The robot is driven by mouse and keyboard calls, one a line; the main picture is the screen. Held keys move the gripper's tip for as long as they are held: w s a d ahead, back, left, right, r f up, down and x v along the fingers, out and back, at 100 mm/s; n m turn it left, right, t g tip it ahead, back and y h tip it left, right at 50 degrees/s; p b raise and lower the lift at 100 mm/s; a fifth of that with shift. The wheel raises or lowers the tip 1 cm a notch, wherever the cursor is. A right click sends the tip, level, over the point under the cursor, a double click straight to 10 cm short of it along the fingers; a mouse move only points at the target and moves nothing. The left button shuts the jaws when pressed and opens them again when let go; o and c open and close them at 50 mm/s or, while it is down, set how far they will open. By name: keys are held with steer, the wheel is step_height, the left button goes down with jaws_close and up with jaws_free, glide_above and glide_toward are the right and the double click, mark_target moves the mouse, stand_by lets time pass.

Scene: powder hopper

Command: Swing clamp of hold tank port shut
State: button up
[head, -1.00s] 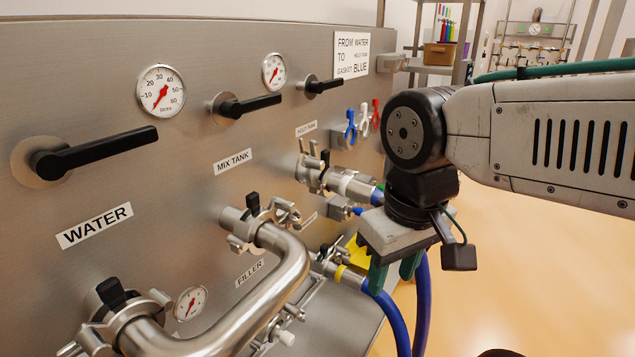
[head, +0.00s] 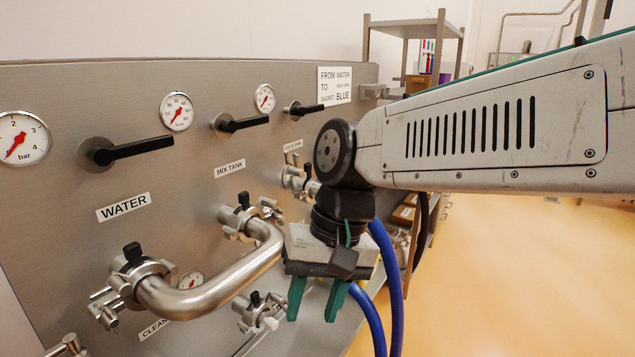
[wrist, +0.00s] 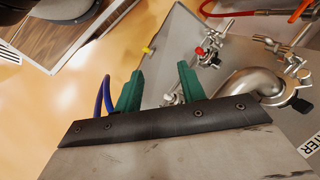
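The hold tank port (head: 291,181) is on the steel panel below its small label (head: 293,145), left of my arm. Its clamp (head: 292,161) shows metal parts sticking up from the port. My arm hides the right part of the port and its fitting, so I cannot tell fully how the clamp sits. My gripper (head: 317,298) has green fingers spread apart with nothing between them. It hangs below and in front of the port, pointing down. In the wrist view the gripper (wrist: 160,82) is also open and empty; I cannot make out the hold tank clamp there.
A bent steel pipe (head: 210,297) joins the mix tank port and the water port, left of my gripper. Blue hoses (head: 388,265) hang just right of the gripper. Black handles (head: 130,150) stick out from the panel. Open floor (head: 500,270) lies to the right.

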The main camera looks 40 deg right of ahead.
steer(key=w+a+r+m+t+y, duration=0.1)
steer(key=w+a+m+y, duration=0.1)
steer(key=w+m+y, duration=0.5)
steer(key=m+t+h, duration=0.4)
steer(key=m+t, duration=1.1)
steer(key=m, duration=1.4)
glide_toward(302, 172)
steer(key=w, duration=0.3)
steer(key=x, duration=0.5)
steer(key=a+x, duration=0.1)
steer(key=x, duration=0.2)
steer(key=shift+f, duration=0.25)
steer(key=shift+r, duration=0.15)
